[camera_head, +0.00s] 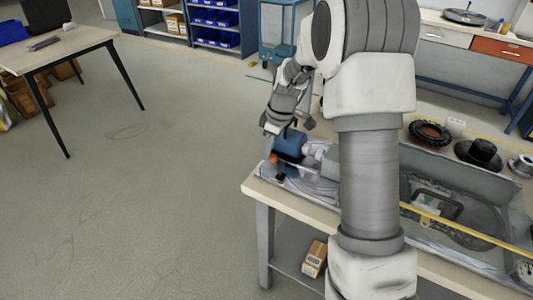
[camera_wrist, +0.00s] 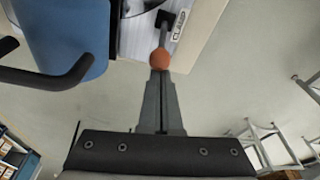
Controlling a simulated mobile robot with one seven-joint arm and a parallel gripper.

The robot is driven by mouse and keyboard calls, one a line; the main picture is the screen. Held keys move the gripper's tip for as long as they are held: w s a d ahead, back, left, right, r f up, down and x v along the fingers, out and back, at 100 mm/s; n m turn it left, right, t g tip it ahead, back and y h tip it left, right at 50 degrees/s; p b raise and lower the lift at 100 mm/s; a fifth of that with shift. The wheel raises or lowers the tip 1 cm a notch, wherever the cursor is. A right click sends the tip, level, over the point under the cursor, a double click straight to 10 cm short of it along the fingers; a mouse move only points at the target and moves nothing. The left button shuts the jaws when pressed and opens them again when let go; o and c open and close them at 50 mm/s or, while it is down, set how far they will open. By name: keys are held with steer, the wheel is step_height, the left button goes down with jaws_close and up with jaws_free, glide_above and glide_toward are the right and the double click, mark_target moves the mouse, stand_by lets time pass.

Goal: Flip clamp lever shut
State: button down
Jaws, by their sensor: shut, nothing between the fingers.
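The clamp lever (camera_wrist: 163,38) is a short dark arm with an orange ball knob (camera_wrist: 160,58) at its end, in the wrist view. It rises from a dark pivot beside a white plate marked CLAMP (camera_wrist: 181,24). In the head view, the orange knob (camera_head: 273,158) shows small at the left end of the bench. My gripper (camera_wrist: 159,74) is shut and empty, with its fingertips right at the knob in the picture. I cannot tell whether they touch. My gripper (camera_head: 268,146) also shows in the head view, pointing down over that bench end.
A blue block (camera_head: 290,143) with dark handles sits beside the lever; it also shows in the wrist view (camera_wrist: 68,38). A grey tray (camera_head: 420,160) with a yellow strip lies to the right behind my arm.

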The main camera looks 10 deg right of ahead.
mark_target(276, 160)
steer(key=shift+s+d+f+t+y+b, duration=0.15)
steer(key=shift+s+d+t+y+b, duration=0.75)
steer(key=shift+b, duration=2.2)
steer(key=d+t+y+b, duration=0.1)
steer(key=b, duration=0.2)
steer(key=s+t+y+b, duration=0.1)
steer(key=b, duration=0.3)
steer(key=shift+s+d+r, duration=0.3)
steer(key=shift+d, duration=0.05)
steer(key=s+d+b, duration=0.2)
steer(key=b, duration=0.2)
steer(key=shift+s+d+f, duration=0.15)
steer(key=shift+s+d, duration=0.05)
